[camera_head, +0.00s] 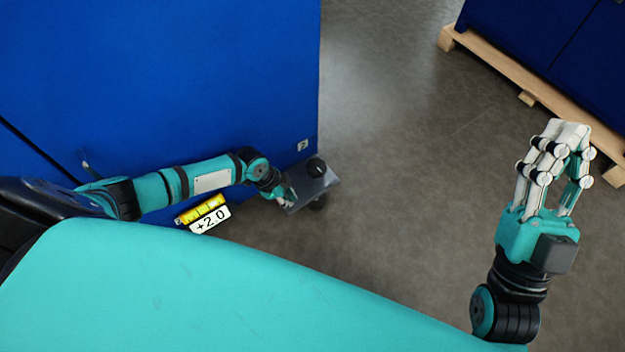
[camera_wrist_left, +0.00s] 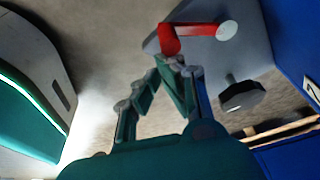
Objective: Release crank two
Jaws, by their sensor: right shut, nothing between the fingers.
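The crank (camera_wrist_left: 195,31) has a red arm and a red grip, with a pale round hub at its right end. It sits on a grey box (camera_wrist_left: 258,62) fixed to the blue cabinet. In the head view the grey box (camera_head: 318,188) is beside my left gripper (camera_head: 286,198), and the red crank is hidden there. In the left wrist view the fingertips of my left gripper (camera_wrist_left: 172,64) close together at the red grip and appear shut on it. My right gripper (camera_head: 568,130) is shut and empty, raised over the floor at the right.
A black knob (camera_wrist_left: 242,96) stands out from the grey box. A small number plate (camera_head: 302,145) is on the blue cabinet (camera_head: 200,70). Another blue cabinet stands on a wooden pallet (camera_head: 527,98). The floor between is clear.

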